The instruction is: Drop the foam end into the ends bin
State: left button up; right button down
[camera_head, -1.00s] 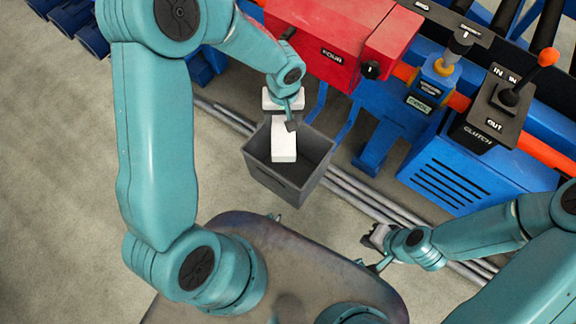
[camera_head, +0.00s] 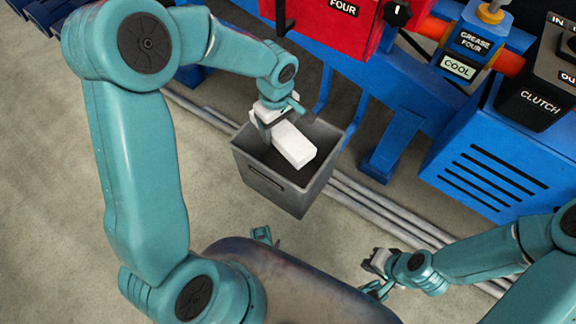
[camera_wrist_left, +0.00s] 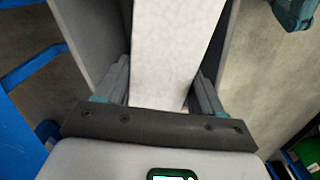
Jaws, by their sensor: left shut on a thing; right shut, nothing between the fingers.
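The foam end is a white block (camera_head: 294,146), and it lies tilted over the opening of a dark grey bin (camera_head: 268,183) in the head view. My left gripper (camera_head: 281,122) is shut on the block's upper left end, above the bin. In the left wrist view the block (camera_wrist_left: 172,50) runs away from between my fingers, with the bin's grey walls on both sides. The bin's floor is mostly hidden by the block and gripper. My right gripper (camera_head: 374,272) is shut and empty, low at the right, apart from the bin.
Grey pipes (camera_head: 390,228) run along the floor behind the bin. Blue machinery (camera_head: 480,165) with a red box (camera_head: 335,25) and a clutch panel (camera_head: 540,85) stands beyond. Bare concrete floor (camera_head: 50,200) lies at the left.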

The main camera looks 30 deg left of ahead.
pick_arm(q)
jog(key=shift+f+b, duration=0.75)
jog(key=shift+f, duration=0.85)
jog(key=o, duration=1.1)
jog(key=shift+o, duration=0.2)
jog(key=shift+r, duration=0.15)
notch_tip(320, 180, up, 16)
jog(key=p, duration=0.6)
